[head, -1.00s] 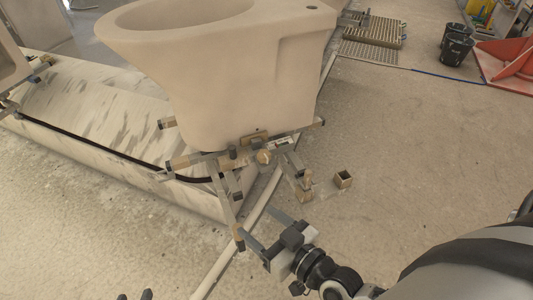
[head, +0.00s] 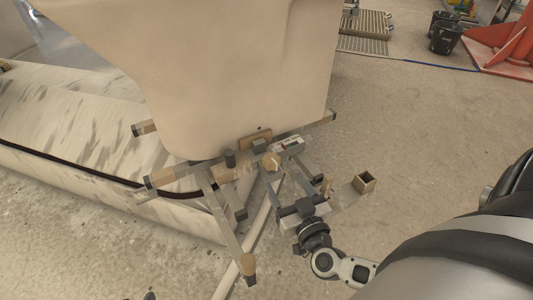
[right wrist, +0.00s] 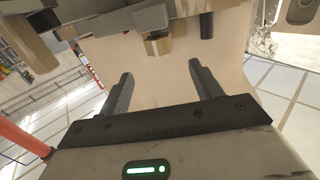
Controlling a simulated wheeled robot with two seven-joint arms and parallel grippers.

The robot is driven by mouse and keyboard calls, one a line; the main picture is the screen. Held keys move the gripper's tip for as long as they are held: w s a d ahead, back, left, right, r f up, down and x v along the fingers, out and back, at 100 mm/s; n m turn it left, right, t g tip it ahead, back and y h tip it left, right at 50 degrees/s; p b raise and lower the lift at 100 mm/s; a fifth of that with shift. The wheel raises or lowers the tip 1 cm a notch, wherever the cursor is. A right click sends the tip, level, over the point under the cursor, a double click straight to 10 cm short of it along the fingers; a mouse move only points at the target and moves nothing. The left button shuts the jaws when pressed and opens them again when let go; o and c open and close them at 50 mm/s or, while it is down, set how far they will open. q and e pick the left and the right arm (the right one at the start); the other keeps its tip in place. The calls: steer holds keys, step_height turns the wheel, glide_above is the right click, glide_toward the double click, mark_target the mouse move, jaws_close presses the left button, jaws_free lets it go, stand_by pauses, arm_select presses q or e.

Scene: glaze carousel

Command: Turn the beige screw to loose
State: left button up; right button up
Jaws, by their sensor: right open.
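The beige screw (head: 271,161) is a round knob at the front middle of the metal stand, below the large beige toilet-shaped piece (head: 225,85). In the right wrist view, a beige blocky knob (right wrist: 158,45), which seems to be the screw, sits ahead of and between the fingers. My right gripper (head: 290,190) is open and empty, just below the screw in the head view and apart from it. Its two fingers (right wrist: 157,80) point at the stand. A small dark tip at the bottom edge of the head view may be my left gripper (head: 150,296); its jaws are hidden.
Stand legs with beige ends (head: 248,265) spread around the screw. A marbled slab (head: 70,140) is at left. Black buckets (head: 446,37) stand far back.

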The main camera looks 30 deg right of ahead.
glide_toward(269, 153)
steer(key=shift+w+d+f+b, duration=0.1)
steer(key=shift+w+b, duration=0.1)
steer(key=shift+w, duration=0.4)
steer(key=shift+w+d+f+b, duration=0.1)
steer(key=shift+w+f+b, duration=0.05)
steer(key=shift+w, duration=0.45)
steer(key=w, duration=0.3)
steer(key=w+d+b, duration=0.1)
steer(key=w, duration=0.2)
steer(key=shift+d+b, duration=0.1)
steer(key=shift+b, duration=0.2)
steer(key=shift+w+d, duration=0.1)
steer(key=shift+w, duration=0.75)
arm_select(q)
steer(key=shift+w+d+r+t+h, duration=0.15)
steer(key=shift+w+d+t+h, duration=0.2)
steer(key=shift+d, duration=0.2)
steer(key=shift+s, duration=0.15)
steer(key=shift+a+f, duration=0.1)
steer(key=shift+f, duration=0.1)
arm_select(e)
steer(key=c, duration=1)
